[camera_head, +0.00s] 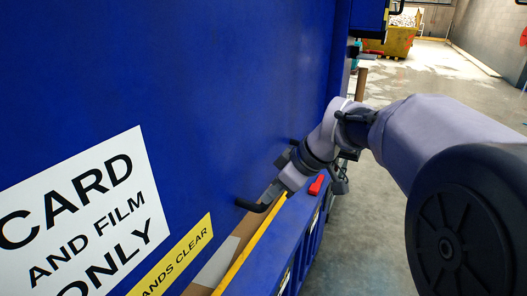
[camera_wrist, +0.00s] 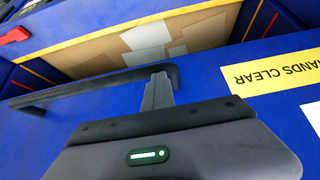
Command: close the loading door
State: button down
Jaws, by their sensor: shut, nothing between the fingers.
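The blue loading door (camera_head: 215,90) fills the left of the head view and carries white and yellow signs. A gap below it shows cardboard (camera_head: 212,272) inside the machine. A black bar handle (camera_head: 247,206) stands out from the door's lower part; in the wrist view the handle (camera_wrist: 90,86) runs across the blue door face (camera_wrist: 45,145). My gripper (camera_head: 270,194) is shut and empty, close to the handle. In the wrist view its fingertips (camera_wrist: 159,80) are beside the handle's right end; I cannot tell whether they touch.
A yellow-edged lower blue wall (camera_head: 275,240) borders the gap, with a red part (camera_head: 316,185) on top. Open concrete floor (camera_head: 375,220) lies to the right. A yellow skip (camera_head: 392,42) stands far back.

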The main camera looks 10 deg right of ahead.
notch_tip(320, 180, down, 28)
jog(key=b, duration=2.2)
jog(key=shift+r+b, duration=0.2)
jog(key=shift+b, duration=0.15)
jog(key=shift+w, duration=0.1)
